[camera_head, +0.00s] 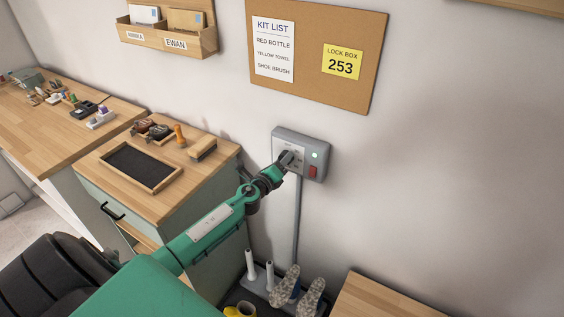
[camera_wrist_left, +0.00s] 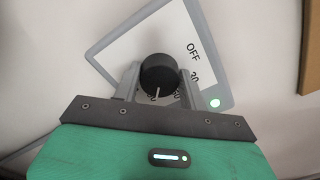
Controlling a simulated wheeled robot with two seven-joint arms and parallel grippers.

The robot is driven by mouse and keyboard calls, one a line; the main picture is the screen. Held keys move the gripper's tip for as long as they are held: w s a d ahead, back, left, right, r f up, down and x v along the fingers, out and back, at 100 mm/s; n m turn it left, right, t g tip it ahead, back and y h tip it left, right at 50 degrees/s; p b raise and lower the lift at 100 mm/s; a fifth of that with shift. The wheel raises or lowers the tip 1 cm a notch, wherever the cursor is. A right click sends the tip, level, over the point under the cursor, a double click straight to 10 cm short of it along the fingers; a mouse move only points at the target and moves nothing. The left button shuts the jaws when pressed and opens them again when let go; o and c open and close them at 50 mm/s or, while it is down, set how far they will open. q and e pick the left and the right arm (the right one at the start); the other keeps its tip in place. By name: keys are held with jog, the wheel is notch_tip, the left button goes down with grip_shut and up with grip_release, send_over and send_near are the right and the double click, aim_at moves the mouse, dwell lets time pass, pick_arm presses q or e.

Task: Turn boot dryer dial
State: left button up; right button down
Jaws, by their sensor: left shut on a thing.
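The boot dryer's grey control box (camera_head: 318,146) is fixed to the wall, with a small lit green lamp and a red switch (camera_head: 312,171) on its right side. My left gripper (camera_head: 285,160) reaches the box's face and hides the dial in the head view. In the left wrist view, the black round dial (camera_wrist_left: 158,74) sits between the two fingers of my left gripper (camera_wrist_left: 158,82), which are shut on it. The dial's white pointer line points down in that view. The printed words OFF and 30 show to its right; other marks are partly hidden. My right gripper is not in view.
Below the box, the dryer's base has white upright tubes (camera_head: 250,264) and a pair of speckled boots or soles (camera_head: 311,291). A wooden-topped cabinet (camera_head: 122,197) with a black tray and brushes stands at left. A corkboard (camera_head: 312,84) hangs above. The wall to the right is clear.

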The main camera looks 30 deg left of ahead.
pick_arm(q)
jog(key=shift+f+m, duration=0.15)
jog(key=shift+m, duration=0.15)
dwell(0.4)
jog(key=o, duration=1)
jog(key=shift+c, duration=0.2)
jog(key=s+b, duration=0.2)
jog(key=s, duration=1.1)
jog(key=shift+s+d+b, duration=0.35)
jog(key=shift+s, duration=0.05)
